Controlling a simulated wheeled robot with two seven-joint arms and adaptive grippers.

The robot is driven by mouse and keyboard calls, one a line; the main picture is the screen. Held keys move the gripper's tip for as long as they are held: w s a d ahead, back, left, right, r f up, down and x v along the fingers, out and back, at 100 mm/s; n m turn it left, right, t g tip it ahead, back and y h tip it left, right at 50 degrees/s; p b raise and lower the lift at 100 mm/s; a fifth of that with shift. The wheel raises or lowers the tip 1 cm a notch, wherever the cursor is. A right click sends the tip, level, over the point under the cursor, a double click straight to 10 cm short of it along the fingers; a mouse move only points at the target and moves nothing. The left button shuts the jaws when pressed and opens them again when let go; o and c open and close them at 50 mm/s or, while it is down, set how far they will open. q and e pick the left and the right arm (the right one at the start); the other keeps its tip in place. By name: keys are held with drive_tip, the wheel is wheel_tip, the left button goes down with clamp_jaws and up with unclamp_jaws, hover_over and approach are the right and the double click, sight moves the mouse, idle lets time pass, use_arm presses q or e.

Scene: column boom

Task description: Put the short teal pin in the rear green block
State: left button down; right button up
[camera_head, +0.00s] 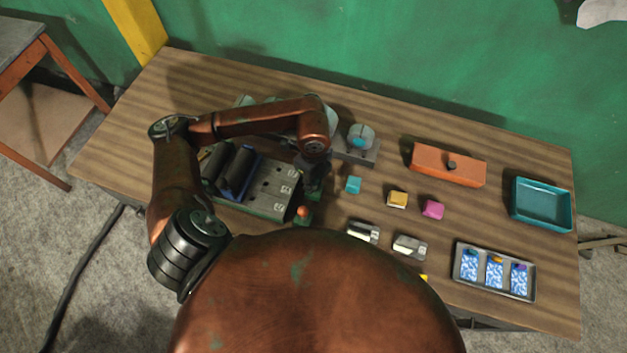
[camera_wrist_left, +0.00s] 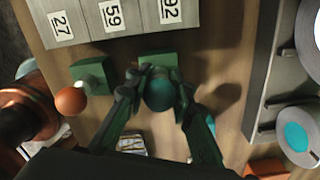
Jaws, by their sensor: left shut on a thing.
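My left gripper (camera_wrist_left: 157,92) is shut on the short teal pin (camera_wrist_left: 160,97), whose round teal head shows between its fingers. The rear green block (camera_wrist_left: 158,60) lies right behind the pin, near the label 92. The pin's lower end is hidden, so I cannot tell whether it is in the block. The front green block (camera_wrist_left: 92,72) holds an orange-headed pin (camera_wrist_left: 71,100); that orange head also shows in the head view (camera_head: 303,211). In the head view my left gripper (camera_head: 312,192) points down beside the grey labelled box, hiding the rear block and the pin. My right gripper is not in view.
The grey labelled box (camera_head: 262,197) stands left of the gripper. A grey stand with round dials (camera_head: 370,153) is behind. A teal cube (camera_head: 353,185), yellow and pink blocks, an orange box (camera_head: 448,167), a teal tray (camera_head: 516,211) and a metal tray (camera_head: 460,277) lie to the right.

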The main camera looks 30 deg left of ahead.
use_arm(q)
drive_tip(key=shift+f, duration=0.1)
drive_tip(key=c, duration=1.6)
unclamp_jaws()
wheel_tip(320, 180, up, 12)
drive_tip(key=shift+f, duration=0.2)
drive_tip(key=shift+r, duration=0.2)
